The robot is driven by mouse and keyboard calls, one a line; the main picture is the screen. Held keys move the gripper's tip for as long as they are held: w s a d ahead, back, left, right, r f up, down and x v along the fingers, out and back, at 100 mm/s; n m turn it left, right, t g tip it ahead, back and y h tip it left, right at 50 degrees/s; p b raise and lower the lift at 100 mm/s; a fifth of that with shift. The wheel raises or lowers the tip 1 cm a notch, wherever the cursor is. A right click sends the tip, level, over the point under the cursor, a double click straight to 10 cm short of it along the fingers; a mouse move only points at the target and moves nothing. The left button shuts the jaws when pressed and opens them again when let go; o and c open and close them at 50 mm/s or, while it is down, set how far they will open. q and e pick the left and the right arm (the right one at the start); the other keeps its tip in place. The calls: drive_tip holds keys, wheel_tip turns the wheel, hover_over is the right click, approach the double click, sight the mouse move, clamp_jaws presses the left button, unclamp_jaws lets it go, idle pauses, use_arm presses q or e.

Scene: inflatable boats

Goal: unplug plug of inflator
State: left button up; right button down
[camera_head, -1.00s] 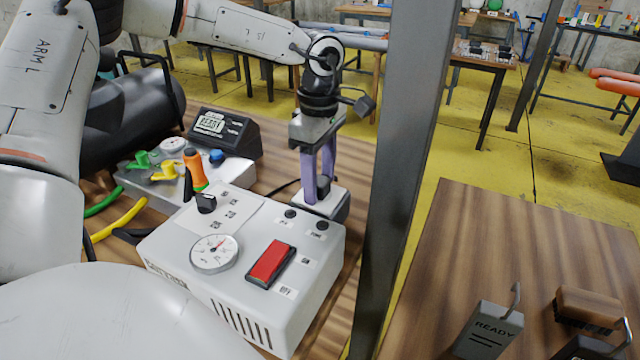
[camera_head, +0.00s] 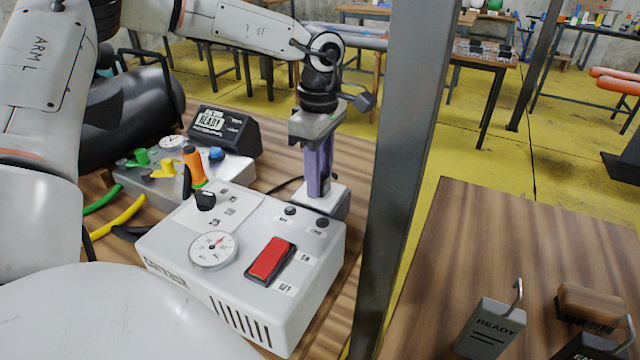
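The inflator (camera_head: 185,255) is a white box with a gauge, a red rocker switch and a black knob, on the wooden table at the left. Behind its back right corner is a small light-topped block (camera_head: 338,196) with a black cable running to it. My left gripper (camera_head: 320,186) points straight down over this block. Its purple fingers are close together, with their tips at a small dark piece that looks like the plug (camera_head: 326,186). The fingers hide most of the plug, and it is still down at the block. My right gripper is not in view.
A grey post (camera_head: 405,150) stands just right of the inflator. Behind the inflator are a valve box (camera_head: 235,170) and a display reading READY (camera_head: 222,132).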

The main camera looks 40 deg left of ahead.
use_arm(q)
clamp_jaws()
drive_tip(key=shift+r+p, duration=1.45)
drive_tip(key=shift+r, duration=1.55)
